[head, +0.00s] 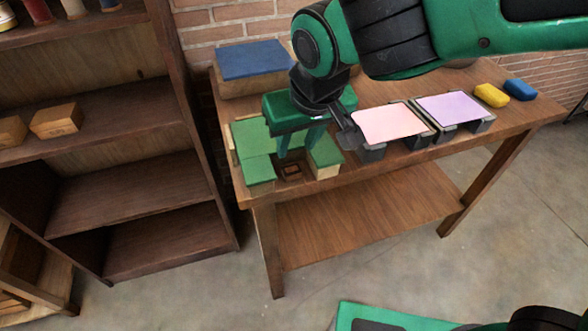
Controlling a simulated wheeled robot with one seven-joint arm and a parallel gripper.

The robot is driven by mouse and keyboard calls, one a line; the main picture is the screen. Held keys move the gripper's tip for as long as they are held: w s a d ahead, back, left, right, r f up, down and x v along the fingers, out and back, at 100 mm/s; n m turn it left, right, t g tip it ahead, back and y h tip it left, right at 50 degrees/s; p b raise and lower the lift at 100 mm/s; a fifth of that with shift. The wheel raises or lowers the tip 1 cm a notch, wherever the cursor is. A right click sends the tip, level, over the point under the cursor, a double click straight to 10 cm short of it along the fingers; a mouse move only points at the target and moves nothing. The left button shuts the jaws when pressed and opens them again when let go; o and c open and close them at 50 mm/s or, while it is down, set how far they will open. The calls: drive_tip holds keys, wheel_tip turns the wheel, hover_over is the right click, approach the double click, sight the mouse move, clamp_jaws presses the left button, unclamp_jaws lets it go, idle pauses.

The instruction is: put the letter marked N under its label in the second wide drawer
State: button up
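My gripper (298,148) points down over the left end of the wooden table. Its two green fingers look apart, and I see nothing held between them. Below it are several green-topped blocks or boxes (250,135), with another green-topped one (326,160) to the right of the fingers. A small dark brown square piece (291,172) lies between them, just below the fingertips; whether they touch it I cannot tell. No letter marked N can be read in this view. No drawer label can be read, and I cannot pick out the second wide drawer.
Two presses with a pink sheet (388,124) and a purple sheet (455,107) stand right of the gripper. Yellow (491,95) and blue (520,89) blocks lie farther right. A blue-topped box (252,60) stands behind. A dark wooden shelf (130,185) stands left, near the table (400,165).

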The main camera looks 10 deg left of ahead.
sight(291, 167)
drive_tip(key=x, duration=0.9)
drive_tip(key=shift+f, duration=0.2)
drive_tip(key=c, duration=0.8)
drive_tip(key=shift+o, duration=0.2)
drive_tip(key=shift+d+r, duration=0.1)
